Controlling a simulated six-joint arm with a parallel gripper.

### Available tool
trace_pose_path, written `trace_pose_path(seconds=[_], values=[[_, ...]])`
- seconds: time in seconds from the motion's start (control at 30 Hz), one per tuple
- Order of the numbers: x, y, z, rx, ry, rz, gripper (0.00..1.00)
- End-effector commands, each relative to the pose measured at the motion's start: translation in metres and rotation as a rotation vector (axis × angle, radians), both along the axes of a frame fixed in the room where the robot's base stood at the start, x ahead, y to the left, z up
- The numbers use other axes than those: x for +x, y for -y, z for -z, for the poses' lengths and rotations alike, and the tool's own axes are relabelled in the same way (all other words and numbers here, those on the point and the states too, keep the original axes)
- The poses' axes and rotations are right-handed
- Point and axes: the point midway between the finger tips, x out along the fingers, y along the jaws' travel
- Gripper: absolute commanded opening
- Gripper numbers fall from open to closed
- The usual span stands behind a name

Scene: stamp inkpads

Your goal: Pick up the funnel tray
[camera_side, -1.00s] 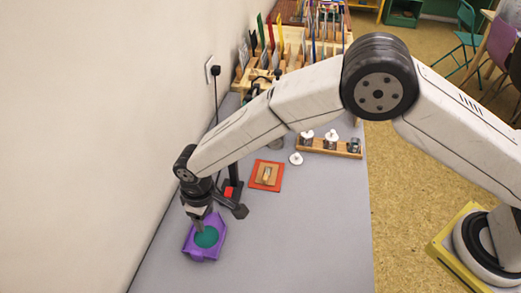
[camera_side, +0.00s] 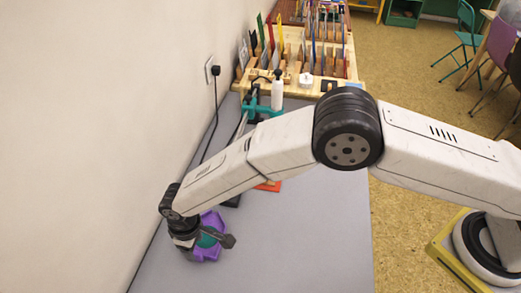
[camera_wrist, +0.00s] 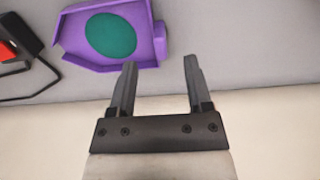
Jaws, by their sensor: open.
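The purple funnel tray (camera_side: 212,222) lies on the grey table at its near left, by the wall. A teal-green round patch shows on its floor. In the wrist view the funnel tray (camera_wrist: 75,41) is at the top, with raised walls and a small spout at its right. My gripper (camera_wrist: 160,65) is open there, with both fingers apart and nothing between them. The fingertips are just below the tray's lower wall, in the picture.
A black stand with a red part (camera_wrist: 8,50) is at the left of the wrist view. An orange-red pad (camera_side: 268,186) is partly hidden behind my arm. A white bottle (camera_side: 277,92) and wooden racks (camera_side: 300,92) stand farther back. The table's right side is clear.

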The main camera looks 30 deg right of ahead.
Motion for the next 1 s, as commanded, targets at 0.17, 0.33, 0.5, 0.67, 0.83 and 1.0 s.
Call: trace_pose_path(seconds=[0.17, 0.33, 0.5, 0.67, 0.83, 1.0], values=[[0.0, 0.0, 0.002, 0.0, 0.0, 0.0, 0.64], [0.0, 0.001, 0.013, -0.001, -0.001, 0.0, 0.64], [0.0, 0.002, 0.031, -0.001, -0.001, 0.0, 0.64], [0.001, 0.001, 0.045, 0.001, 0.0, 0.0, 0.64], [0.0, 0.001, 0.052, 0.002, 0.001, 0.0, 0.64], [0.001, 0.001, 0.052, 0.002, 0.001, 0.0, 0.64]])
